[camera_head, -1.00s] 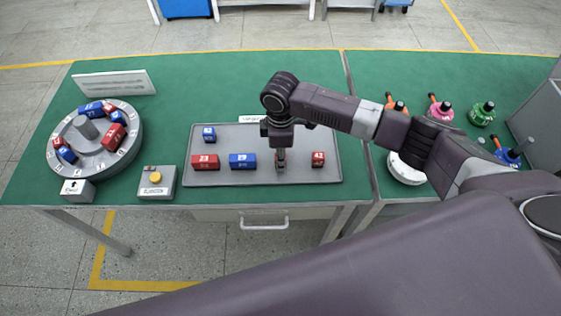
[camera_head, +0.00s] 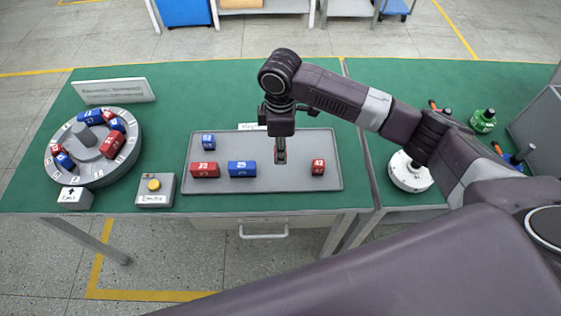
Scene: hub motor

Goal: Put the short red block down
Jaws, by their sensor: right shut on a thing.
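My right gripper (camera_head: 281,157) points down over the middle right of the grey tray (camera_head: 310,184). It is shut on a small red block (camera_head: 277,150), mostly hidden by the fingers. I cannot tell whether this block touches the tray. To its right a short red block marked 43 (camera_head: 318,168) sits on the tray. To its left are a longer red block (camera_head: 204,170) and a longer blue block (camera_head: 242,169), side by side. A short blue block (camera_head: 208,142) is at the tray's back left. My left gripper is not in view.
A round grey turntable (camera_head: 120,165) with several red and blue blocks stands at the left. A box with a yellow button (camera_head: 154,185) is between it and the tray. A white disc-shaped part (camera_head: 408,177) and a green part (camera_head: 483,121) are at the right.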

